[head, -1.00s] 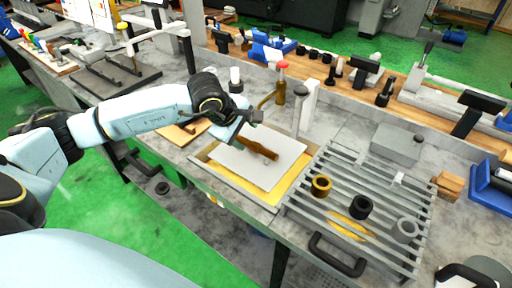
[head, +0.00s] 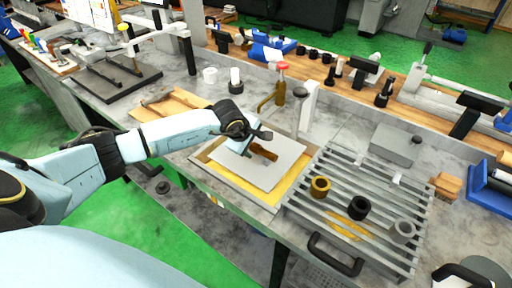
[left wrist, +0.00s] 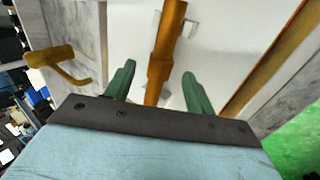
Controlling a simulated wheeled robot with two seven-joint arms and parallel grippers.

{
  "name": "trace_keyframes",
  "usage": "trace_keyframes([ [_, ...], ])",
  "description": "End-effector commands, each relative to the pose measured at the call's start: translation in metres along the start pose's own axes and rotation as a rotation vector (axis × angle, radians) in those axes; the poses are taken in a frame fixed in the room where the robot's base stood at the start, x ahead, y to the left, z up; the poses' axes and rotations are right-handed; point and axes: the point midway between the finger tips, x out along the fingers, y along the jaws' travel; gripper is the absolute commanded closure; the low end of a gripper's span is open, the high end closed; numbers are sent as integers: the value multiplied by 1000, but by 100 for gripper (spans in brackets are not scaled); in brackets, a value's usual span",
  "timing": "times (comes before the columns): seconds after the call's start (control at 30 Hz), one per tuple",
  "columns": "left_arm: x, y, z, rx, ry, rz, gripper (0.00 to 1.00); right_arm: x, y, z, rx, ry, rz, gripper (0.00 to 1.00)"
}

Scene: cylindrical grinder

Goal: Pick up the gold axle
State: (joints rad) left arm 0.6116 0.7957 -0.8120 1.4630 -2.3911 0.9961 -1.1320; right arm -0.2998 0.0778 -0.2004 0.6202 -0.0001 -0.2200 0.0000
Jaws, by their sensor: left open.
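The gold axle (head: 265,154) is a stepped brown-gold rod lying on a light grey plate (head: 270,178) on the bench. My left gripper (head: 254,141) is over the axle and hides part of it in the head view. In the left wrist view, the axle (left wrist: 163,62) runs lengthwise between the two green fingers of the open left gripper (left wrist: 158,86). A gap shows on each side of the axle, wider on the right. I cannot tell how far the fingertips are above the plate.
A slatted grey rack (head: 345,190) with gold, black and grey rings stands right of the plate. A wooden board (head: 172,103) lies to the left.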

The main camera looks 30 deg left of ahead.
Motion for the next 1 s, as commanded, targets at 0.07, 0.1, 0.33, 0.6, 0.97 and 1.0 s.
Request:
trace_keyframes([
  [0.07, 10, 0, 1, -2, -1, -1, 45, -1, 0, 0, 0, 0, 0, 64],
  [0.1, 14, 0, 1, -2, -1, -1, 45, -1, 0, 0, 0, 0, 0, 64],
  [0.33, 22, 0, 0, 0, 0, 0, 45, -1, 2, 1, -1, -1, 2, 64],
  [0.6, 22, 0, 0, 0, 0, 0, 60, -1, 2, 1, -1, -1, 3, 64],
  [0.97, 22, 0, 0, 0, 0, 0, 100, -1, 2, 1, -1, -1, 3, 64],
  [1.0, 22, 0, 0, 0, 0, 0, 100, -1, 2, 1, -1, -1, 3, 64],
])
